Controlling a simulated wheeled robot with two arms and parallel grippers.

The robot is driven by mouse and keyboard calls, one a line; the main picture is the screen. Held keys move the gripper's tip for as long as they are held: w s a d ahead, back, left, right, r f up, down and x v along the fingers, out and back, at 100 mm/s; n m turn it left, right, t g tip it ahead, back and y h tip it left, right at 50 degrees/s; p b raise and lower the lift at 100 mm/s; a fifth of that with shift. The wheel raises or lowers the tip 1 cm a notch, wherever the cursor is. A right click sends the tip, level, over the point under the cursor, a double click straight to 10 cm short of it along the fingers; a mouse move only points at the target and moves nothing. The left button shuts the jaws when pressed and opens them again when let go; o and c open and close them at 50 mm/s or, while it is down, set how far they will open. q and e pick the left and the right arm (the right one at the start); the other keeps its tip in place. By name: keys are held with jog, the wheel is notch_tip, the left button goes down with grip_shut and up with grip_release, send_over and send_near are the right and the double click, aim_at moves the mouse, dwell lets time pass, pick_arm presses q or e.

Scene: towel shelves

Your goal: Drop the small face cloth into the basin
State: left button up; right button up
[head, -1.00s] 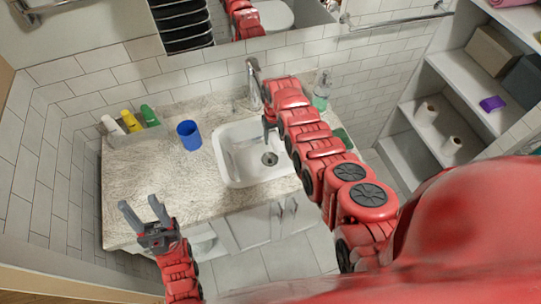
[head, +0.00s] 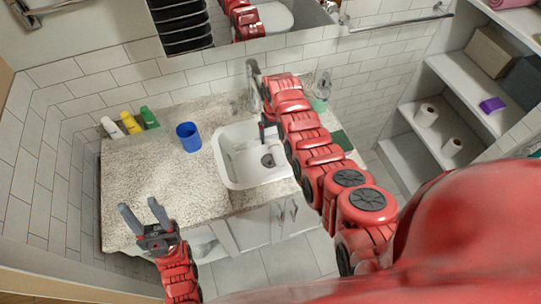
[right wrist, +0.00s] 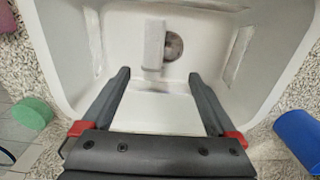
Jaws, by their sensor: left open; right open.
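The white basin (head: 228,170) is set in the speckled counter, with its drain (right wrist: 174,46) showing in the right wrist view. My left gripper (head: 138,205) is open and empty near the counter's front left edge.
A blue cup (head: 188,137) stands left of the basin, with several bottles (head: 130,122) at the back left. The faucet (head: 254,85) rises behind the basin. Shelves at the right hold a purple item (head: 492,104) and white rolls (head: 427,114).

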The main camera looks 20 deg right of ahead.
notch_tip(320, 180, up, 16)
jog(key=p, duration=0.4)
jog(key=shift+f, duration=0.15)
dwell(0.3)
